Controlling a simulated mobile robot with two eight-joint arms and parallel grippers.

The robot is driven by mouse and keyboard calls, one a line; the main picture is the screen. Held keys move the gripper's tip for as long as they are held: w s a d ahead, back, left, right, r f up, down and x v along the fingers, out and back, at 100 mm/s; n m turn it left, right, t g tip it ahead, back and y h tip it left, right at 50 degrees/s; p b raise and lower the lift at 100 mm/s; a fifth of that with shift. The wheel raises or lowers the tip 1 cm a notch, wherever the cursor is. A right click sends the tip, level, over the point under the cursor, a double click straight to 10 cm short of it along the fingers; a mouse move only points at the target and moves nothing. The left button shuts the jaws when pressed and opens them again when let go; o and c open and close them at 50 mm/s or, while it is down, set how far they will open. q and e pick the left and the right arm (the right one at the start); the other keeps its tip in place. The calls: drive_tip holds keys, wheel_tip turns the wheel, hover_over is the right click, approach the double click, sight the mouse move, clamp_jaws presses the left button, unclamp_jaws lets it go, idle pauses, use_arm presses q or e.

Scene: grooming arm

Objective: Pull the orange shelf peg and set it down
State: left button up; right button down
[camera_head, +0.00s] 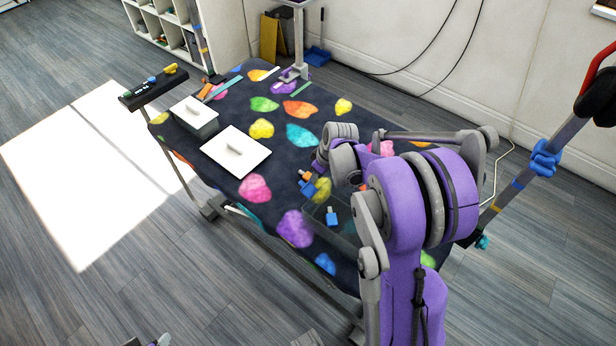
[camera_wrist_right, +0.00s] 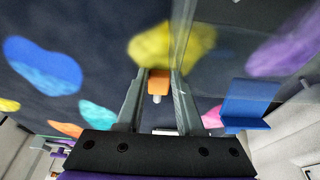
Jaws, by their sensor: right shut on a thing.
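The orange shelf peg (camera_wrist_right: 158,82) is between the two fingers of my right gripper (camera_wrist_right: 158,88) in the right wrist view. Its pale metal pin shows below the orange block. The gripper is shut on it. In the head view the orange peg (camera_head: 306,175) is a small spot at the end of my purple right arm, close to a blue piece (camera_head: 308,188). The right fingers are mostly hidden there behind the wrist. I cannot tell whether the peg touches anything below. My left gripper does not show clearly in either view.

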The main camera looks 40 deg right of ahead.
drive_tip(key=shift+r+p, duration=1.8)
drive_tip(key=shift+r, duration=1.2)
